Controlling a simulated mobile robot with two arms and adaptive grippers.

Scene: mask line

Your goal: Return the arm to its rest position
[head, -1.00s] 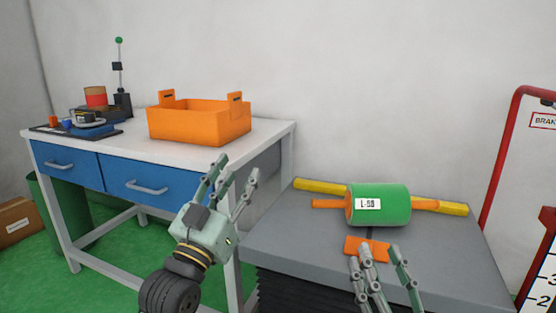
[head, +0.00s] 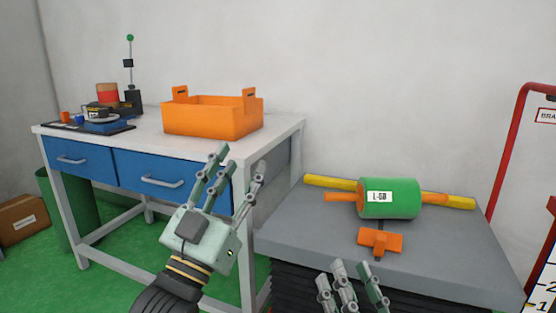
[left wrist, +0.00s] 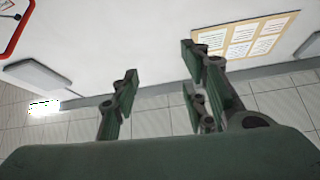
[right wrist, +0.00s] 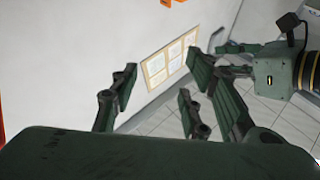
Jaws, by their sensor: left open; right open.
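My left gripper (head: 230,172) is open and empty, raised in front of the blue-drawered workbench in the head view. Its fingers also show spread in the left wrist view (left wrist: 160,85), with only wall and floor beyond. My right gripper (head: 350,275) is open and empty at the bottom of the head view, in front of the grey platform. Its fingers show apart in the right wrist view (right wrist: 160,85), where part of my left gripper (right wrist: 275,70) is also visible at the right. Most of the right arm is out of the head view.
A green roller labelled L-GB (head: 400,205) lies on the grey platform (head: 310,230) by a yellow bar (head: 325,182), with an orange T-shaped piece (head: 380,242) in front. An orange crate (head: 210,120) stands on the workbench (head: 150,138). A red-framed board (head: 508,140) is at right.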

